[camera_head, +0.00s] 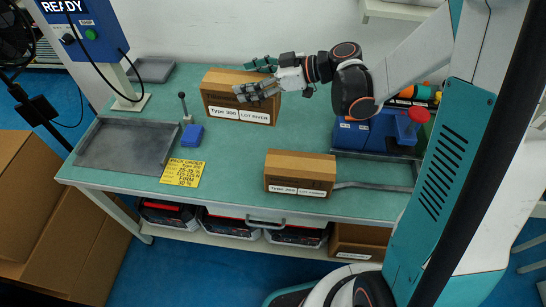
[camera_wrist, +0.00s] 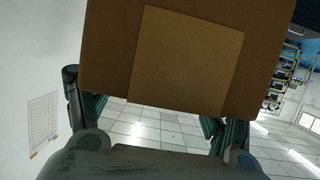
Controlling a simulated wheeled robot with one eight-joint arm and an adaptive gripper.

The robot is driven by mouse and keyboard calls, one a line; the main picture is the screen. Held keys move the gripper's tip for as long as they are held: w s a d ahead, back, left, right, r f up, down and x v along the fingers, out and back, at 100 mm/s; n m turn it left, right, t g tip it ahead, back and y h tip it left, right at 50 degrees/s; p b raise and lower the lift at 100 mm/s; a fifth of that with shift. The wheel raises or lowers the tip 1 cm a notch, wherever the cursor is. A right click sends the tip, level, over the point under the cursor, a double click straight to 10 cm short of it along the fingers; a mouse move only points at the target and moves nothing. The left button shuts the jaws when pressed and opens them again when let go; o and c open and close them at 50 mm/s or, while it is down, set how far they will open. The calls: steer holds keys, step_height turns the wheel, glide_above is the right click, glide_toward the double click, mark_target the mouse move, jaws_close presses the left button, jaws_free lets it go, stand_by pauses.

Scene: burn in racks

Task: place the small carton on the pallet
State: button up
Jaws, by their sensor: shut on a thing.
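A brown carton (camera_head: 221,84) with a "Type 300" label is at the back middle of the green workbench in the head view. My gripper (camera_head: 260,78) is shut on this carton, one finger across its front side and one behind it. In the wrist view the carton (camera_wrist: 110,50) fills the upper middle between the fingers (camera_wrist: 158,125). Whether it touches the bench is hard to tell. A second, similar carton (camera_head: 300,163) lies on the bench nearer the front. I cannot make out a pallet in either view.
The green workbench (camera_head: 235,155) has free room in its middle. A grey tray (camera_head: 100,145), a yellow work order card (camera_head: 183,172) and a joystick with a blue block (camera_head: 192,135) are at left. A large cardboard box (camera_head: 75,245) stands on the floor.

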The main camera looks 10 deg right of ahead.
steer(key=shift+s+a+r+n+g, duration=0.2)
steer(key=shift+r+n+g, duration=0.1)
steer(key=shift+r, duration=0.25)
steer(key=shift+f, duration=0.15)
step_height(320, 180, down, 19)
steer(key=b, duration=0.7)
steer(key=shift+f, duration=0.15)
steer(key=shift+s+a+f+b, duration=0.1)
steer(key=shift+b, duration=0.2)
steer(key=o, duration=1.9)
steer(key=shift+c, duration=0.2)
steer(key=shift+o, duration=1)
